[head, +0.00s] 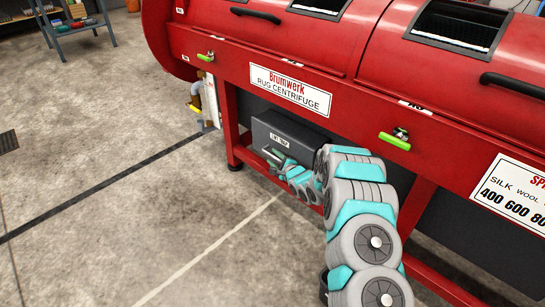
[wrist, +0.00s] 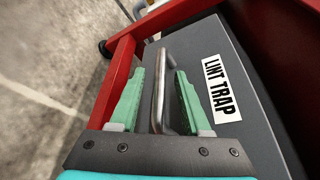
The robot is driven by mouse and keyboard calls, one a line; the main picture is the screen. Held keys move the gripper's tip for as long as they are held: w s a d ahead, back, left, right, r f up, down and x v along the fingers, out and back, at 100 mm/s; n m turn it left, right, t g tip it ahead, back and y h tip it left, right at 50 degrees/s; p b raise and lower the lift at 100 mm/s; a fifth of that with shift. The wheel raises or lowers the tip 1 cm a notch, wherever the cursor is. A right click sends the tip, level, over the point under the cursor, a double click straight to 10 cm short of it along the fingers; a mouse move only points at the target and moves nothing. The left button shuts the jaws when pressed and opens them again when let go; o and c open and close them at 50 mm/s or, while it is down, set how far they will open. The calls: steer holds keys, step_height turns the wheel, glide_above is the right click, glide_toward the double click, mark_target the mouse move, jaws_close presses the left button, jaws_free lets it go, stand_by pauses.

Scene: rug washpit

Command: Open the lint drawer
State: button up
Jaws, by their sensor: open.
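The lint drawer (head: 290,138) is a dark grey box labelled "LINT TRAP", set under the red rug centrifuge. In the wrist view its grey front (wrist: 225,55) fills the right side, with a metal bar handle (wrist: 158,85) standing off it. My gripper (head: 272,155) is at the drawer's front in the head view. In the wrist view my gripper (wrist: 157,90) is open, with one green finger on each side of the handle. Gaps show between the fingers and the bar. The drawer looks shut, though my arm hides part of it in the head view.
The red centrifuge (head: 300,45) spans the top and right, with lids, black handles and green latches. Its red frame leg (head: 229,125) stands just left of the drawer, and also shows in the wrist view (wrist: 118,75). Open concrete floor (head: 110,130) lies in front and to the left.

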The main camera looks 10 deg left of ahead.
steer(key=shift+w+a+f, duration=0.15)
steer(key=shift+w+a, duration=0.25)
steer(key=shift+w, duration=0.15)
jaws_close()
stand_by(1.2)
